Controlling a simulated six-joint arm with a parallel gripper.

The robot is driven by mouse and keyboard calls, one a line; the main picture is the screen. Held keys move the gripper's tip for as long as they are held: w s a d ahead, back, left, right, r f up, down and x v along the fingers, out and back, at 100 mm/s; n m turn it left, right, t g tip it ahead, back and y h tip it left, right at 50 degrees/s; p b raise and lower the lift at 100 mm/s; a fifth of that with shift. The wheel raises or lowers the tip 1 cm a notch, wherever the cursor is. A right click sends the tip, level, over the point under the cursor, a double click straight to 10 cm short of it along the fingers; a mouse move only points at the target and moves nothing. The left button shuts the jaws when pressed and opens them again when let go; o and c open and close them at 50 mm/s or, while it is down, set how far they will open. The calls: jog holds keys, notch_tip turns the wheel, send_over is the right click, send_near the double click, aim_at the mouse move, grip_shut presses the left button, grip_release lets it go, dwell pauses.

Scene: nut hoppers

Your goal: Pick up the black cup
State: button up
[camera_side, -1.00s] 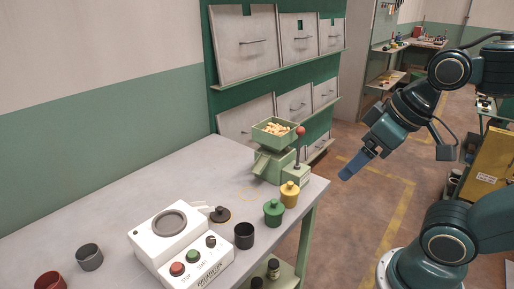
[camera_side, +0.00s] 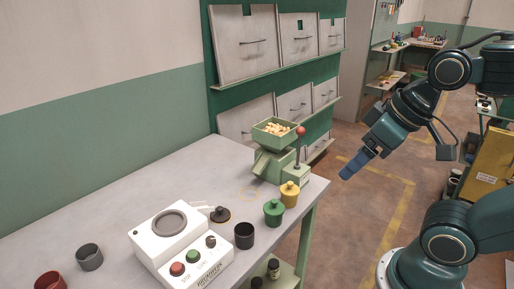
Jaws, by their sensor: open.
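The black cup (camera_side: 244,236) stands upright on the grey table, near its front edge, just right of the white control box. It looks open at the top, and I cannot see its inside bottom. My gripper (camera_side: 350,170) has blue fingers and hangs in the air to the right of the table, above the floor. It is open, empty and well apart from the cup.
The white control box (camera_side: 180,245) is left. A grey cup (camera_side: 89,257) and a red cup (camera_side: 50,281) stand far left.

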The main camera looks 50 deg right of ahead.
jog(key=shift+w, duration=0.1)
jog(key=w+a+f+n+g+y, duration=0.1)
jog(key=w+a+f+n+g, duration=0.1)
jog(key=w+f+n, duration=0.3)
jog(key=w+a+f+n+g+y, duration=0.1)
jog(key=w+f+n, duration=0.5)
jog(key=w+f, duration=0.6)
jog(key=w+a, duration=0.1)
jog(key=w, duration=0.3)
jog(key=shift+w+f+g+y, duration=0.3)
jog(key=shift+g, duration=0.1)
jog(key=shift+f, duration=0.1)
send_over(244, 231)
jog(key=s, duration=0.2)
jog(key=shift+s+d+x, duration=0.15)
jog(key=shift+s+x, duration=0.05)
jog(key=shift+x, duration=1.1)
jog(key=shift+s+d+x, duration=0.15)
jog(key=shift+s+x, duration=0.05)
jog(key=shift+x, duration=1.15)
jog(key=shift+s+d+x, duration=0.15)
jog(key=shift+s+x, duration=0.05)
jog(key=shift+x, duration=1.1)
jog(key=shift+f, duration=0.3)
